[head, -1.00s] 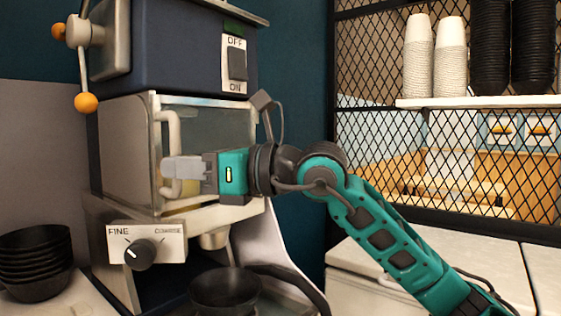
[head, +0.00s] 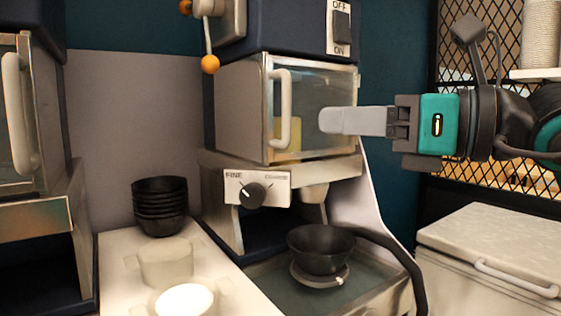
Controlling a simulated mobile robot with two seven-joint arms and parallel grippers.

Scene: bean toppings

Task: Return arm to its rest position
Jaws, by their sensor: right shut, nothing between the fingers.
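My right gripper (head: 328,121) reaches in from the right with its grey fingers pressed together and empty. Its fingertips point left, in front of the glass door of the grinder (head: 318,110). The fingers look apart from the white door handle (head: 284,110). The door appears closed, and something yellowish (head: 288,138) shows through the glass. My left gripper is not in view.
A black bowl (head: 321,248) sits under the grinder's spout. Stacked black bowls (head: 160,206) stand left of it on a white counter. A second machine (head: 30,130) is at the far left. A white chest with a handle (head: 495,250) is at lower right.

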